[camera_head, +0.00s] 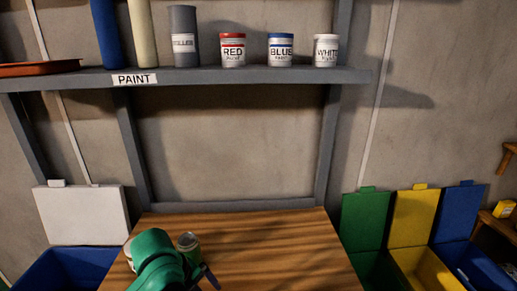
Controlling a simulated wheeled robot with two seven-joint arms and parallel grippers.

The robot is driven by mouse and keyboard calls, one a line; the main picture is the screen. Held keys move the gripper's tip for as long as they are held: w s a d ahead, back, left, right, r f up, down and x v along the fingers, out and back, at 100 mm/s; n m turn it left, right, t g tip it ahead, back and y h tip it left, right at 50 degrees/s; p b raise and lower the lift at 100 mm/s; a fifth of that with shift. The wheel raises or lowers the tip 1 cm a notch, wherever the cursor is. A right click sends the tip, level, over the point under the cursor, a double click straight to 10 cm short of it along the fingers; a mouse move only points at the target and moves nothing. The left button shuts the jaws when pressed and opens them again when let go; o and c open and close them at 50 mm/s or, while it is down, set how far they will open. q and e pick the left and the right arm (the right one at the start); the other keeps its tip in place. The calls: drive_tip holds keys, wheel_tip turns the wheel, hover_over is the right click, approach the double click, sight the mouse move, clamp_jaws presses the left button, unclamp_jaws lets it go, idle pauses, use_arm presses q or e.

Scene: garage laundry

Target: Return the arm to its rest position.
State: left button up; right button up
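A rounded green shape with a pale patch shows at the bottom left of the head view, in front of the wooden table (270,245); it looks like part of my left arm. A narrow dark bar sticks out to its right. I cannot make out two fingertips, so the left gripper's opening and any contact are unclear. A small can-like thing with a greyish top and green side (188,244) shows right beside the green shape, partly hidden by it; I cannot tell whether they touch. My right arm and gripper are not in view.
A grey shelf (250,76) labelled PAINT holds red (232,50), blue (280,50) and white (326,51) paint cans. Green (364,220), yellow (413,217) and blue (458,212) open-lidded bins stand right. A white-lidded blue bin (70,268) stands left. The table's right side is clear.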

use_arm(q)
drive_tip(key=s+a+f+n+t+y, duration=0.1)
drive_tip(key=s+a+f+n, duration=0.45)
drive_tip(key=n, duration=0.65)
drive_tip(key=s+a+f+n+y, duration=0.1)
drive_tip(key=s+a+f+n, duration=0.4)
drive_tip(key=n, duration=0.7)
wheel_tip(320, 180, down, 21)
drive_tip(key=s, duration=0.3)
drive_tip(key=s+a+f+g, duration=0.2)
drive_tip(key=s+f, duration=1.3)
drive_tip(key=s, duration=0.1)
drive_tip(key=shift+s+f+m+y, duration=0.15)
drive_tip(key=shift+f+m+y, duration=0.15)
drive_tip(key=shift+s, duration=0.25)
drive_tip(key=shift+c, duration=0.3)
